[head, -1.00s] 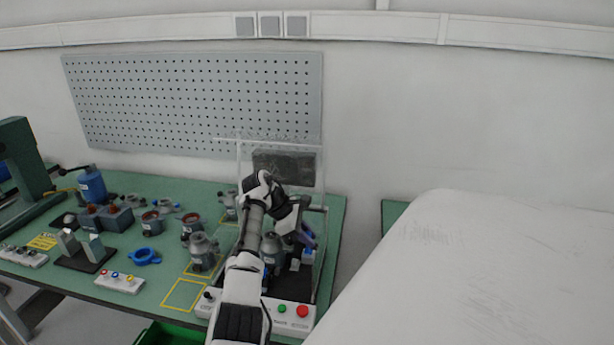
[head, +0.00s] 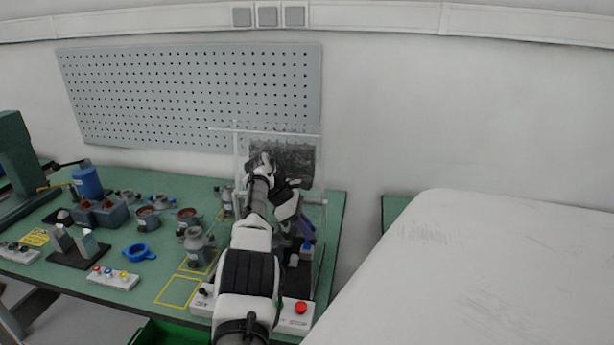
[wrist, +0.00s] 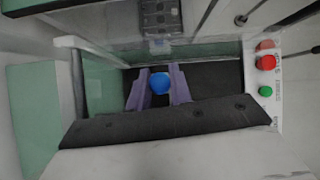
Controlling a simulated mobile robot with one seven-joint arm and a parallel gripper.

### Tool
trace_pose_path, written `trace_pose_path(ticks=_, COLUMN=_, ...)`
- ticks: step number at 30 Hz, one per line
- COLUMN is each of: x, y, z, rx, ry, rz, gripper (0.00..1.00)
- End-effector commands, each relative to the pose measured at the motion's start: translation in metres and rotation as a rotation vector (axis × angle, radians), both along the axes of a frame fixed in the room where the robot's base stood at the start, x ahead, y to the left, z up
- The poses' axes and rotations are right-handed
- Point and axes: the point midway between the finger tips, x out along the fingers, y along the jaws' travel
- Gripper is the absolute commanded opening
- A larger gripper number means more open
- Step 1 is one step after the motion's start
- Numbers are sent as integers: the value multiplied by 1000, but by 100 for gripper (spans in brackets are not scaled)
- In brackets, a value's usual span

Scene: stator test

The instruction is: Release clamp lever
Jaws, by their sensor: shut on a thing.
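The clamp lever shows in the wrist view as a round blue knob (wrist: 160,83), seen end-on. The two purple-grey fingers of my gripper (wrist: 160,88) stand on either side of it, closed on it. In the head view my gripper (head: 303,232) reaches down inside the test station at the right end of the green bench, and a small blue part (head: 307,245) shows below it. The lever's shaft and the clamp's foot are hidden. My arm covers most of the station's middle.
The station has a clear raised guard (head: 322,180) and a white front panel with a red button (head: 301,307), also in the wrist view with a green one (wrist: 266,91). A grey stator housing (head: 198,246) stands left of my arm. A white surface (head: 480,270) fills the right.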

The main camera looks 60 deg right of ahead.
Motion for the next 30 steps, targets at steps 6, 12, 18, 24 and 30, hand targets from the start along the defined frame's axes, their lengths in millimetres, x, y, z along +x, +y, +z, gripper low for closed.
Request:
trace_pose_path(ticks=6, x=3, y=1, z=2, rx=-2, ry=-5, rz=5, gripper=0)
trace_pose_path(ticks=12, x=2, y=0, z=1, rx=-2, ry=-3, rz=2, gripper=42)
trace_pose_path(ticks=18, x=0, y=0, z=1, rx=-2, ry=-1, rz=0, gripper=42)
trace_pose_path(ticks=24, x=4, y=3, z=10, rx=-2, ry=0, rz=1, gripper=42)
trace_pose_path(ticks=30, x=20, y=15, z=32, rx=-4, ry=-3, rz=6, gripper=42)
